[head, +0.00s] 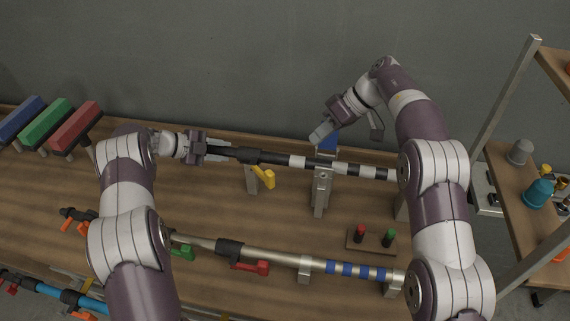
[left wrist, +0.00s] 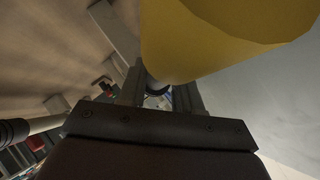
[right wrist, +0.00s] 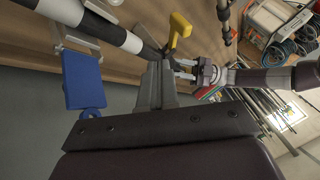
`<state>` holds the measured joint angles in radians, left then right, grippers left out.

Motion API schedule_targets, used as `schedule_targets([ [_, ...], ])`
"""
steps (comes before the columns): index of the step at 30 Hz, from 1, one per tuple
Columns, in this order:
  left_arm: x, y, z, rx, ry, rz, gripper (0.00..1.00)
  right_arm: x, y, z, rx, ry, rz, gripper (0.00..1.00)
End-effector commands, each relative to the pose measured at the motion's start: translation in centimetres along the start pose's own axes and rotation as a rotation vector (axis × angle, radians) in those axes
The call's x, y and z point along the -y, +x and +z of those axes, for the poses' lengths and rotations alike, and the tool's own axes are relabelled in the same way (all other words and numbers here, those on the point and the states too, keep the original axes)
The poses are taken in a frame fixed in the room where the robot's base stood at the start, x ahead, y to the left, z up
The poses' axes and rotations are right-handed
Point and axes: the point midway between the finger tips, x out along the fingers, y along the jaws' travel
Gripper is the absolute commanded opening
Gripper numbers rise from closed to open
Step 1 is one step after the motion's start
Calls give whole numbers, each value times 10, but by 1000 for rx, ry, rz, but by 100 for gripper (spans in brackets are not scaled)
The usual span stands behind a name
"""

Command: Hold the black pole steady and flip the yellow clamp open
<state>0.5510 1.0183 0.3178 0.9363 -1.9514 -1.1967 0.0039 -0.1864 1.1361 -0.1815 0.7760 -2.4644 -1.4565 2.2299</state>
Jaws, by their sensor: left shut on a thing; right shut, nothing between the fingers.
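The black pole (head: 345,169) with white bands lies across supports on the bench; its banded part also shows in the right wrist view (right wrist: 103,27). The yellow clamp (head: 264,178) has its lever hanging below the pole in the head view; it also shows in the right wrist view (right wrist: 179,29). My left gripper (head: 222,151) is shut on the pole's left part. A large yellow surface (left wrist: 215,35) fills the top of the left wrist view; I cannot tell what it is. My right gripper (head: 319,134) is shut and empty, above and behind the pole, right of the clamp.
A blue piece (head: 328,142) sits behind the pole near my right gripper. A second pole with blue bands (head: 345,269) and a red lever (head: 250,267) lies in front. A small block with red and green knobs (head: 371,241) stands between. A shelf (head: 510,170) stands right.

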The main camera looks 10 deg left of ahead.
Motion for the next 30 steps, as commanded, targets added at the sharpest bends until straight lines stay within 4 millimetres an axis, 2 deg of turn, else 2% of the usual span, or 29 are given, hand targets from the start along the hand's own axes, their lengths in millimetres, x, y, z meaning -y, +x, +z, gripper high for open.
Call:
schedule_targets([
  [5, -1, 0, 0, -1, -1, 1, 0, -4, 14, 4, 22, 15, 20, 0],
  [18, 0, 0, 0, -1, -1, 1, 0, -2, 104, 5, 21, 12, 18, 0],
  [24, -1, 0, 0, 0, -1, 1, 0, 23, 116, 5, 19, 13, 19, 0],
  [30, 0, 0, 0, -1, -1, 1, 0, 30, 120, 5, 19, 13, 19, 0],
])
